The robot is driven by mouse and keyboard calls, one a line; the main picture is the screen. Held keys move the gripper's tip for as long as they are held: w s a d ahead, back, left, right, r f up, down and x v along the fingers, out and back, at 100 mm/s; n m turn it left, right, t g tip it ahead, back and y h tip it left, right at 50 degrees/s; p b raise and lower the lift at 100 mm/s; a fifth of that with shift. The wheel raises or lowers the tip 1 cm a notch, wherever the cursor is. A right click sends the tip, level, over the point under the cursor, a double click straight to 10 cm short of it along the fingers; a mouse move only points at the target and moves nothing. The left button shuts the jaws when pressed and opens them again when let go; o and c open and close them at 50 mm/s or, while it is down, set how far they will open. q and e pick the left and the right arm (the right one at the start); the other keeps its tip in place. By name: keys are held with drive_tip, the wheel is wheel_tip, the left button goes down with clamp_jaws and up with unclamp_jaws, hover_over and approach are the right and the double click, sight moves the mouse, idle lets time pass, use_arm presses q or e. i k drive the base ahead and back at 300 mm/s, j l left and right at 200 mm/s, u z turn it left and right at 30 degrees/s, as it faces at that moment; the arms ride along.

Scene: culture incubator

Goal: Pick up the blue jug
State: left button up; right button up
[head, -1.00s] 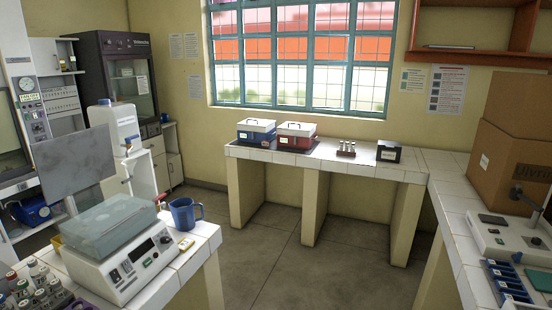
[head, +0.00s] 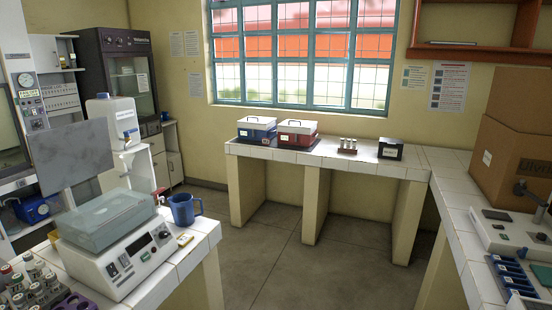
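The blue jug (head: 183,210) stands upright on the white tiled bench at the left, near its far right corner. Its handle points to the right. It stands just behind and to the right of a white bench instrument (head: 121,250) with a translucent lid. Neither of my grippers shows in the head view.
A rack of capped tubes (head: 35,283) stands on the left bench at the front. The tiled far bench (head: 330,162) carries blue and red boxes. Grey floor (head: 300,262) between the benches is clear.

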sight(181, 205)
drive_tip(key=i+z, duration=0.1)
drive_tip(key=i, duration=0.55)
drive_tip(key=i+j+z, duration=0.1)
drive_tip(key=i+z, duration=0.35)
drive_tip(key=i, duration=1.85)
drive_tip(key=i+j+u, duration=0.1)
drive_tip(key=i+u, duration=0.8)
drive_tip(key=i+l+u, duration=0.3)
drive_tip(key=u, duration=0.15)
drive_tip(key=i+j+u, duration=0.1)
drive_tip(key=i+u, duration=0.15)
drive_tip(key=u, duration=0.25)
drive_tip(key=i+u, duration=0.25)
drive_tip(key=u, duration=0.25)
drive_tip(key=i+u, duration=0.25)
drive_tip(key=u, duration=0.2)
drive_tip(key=i+l+u, duration=0.2)
drive_tip(key=u, duration=0.3)
drive_tip(key=i+l+u, duration=0.25)
drive_tip(key=u, duration=0.25)
drive_tip(key=i+l+u, duration=0.15)
drive_tip(key=l+u, duration=0.15)
drive_tip(key=u, duration=0.2)
drive_tip(key=i+l+u, duration=0.2)
drive_tip(key=u, duration=0.2)
drive_tip(key=i+l+u, duration=0.2)
drive_tip(key=l+u, duration=0.2)
drive_tip(key=i+l+u, duration=0.1)
drive_tip(key=l+u, duration=1.15)
drive_tip(key=l, duration=0.1)
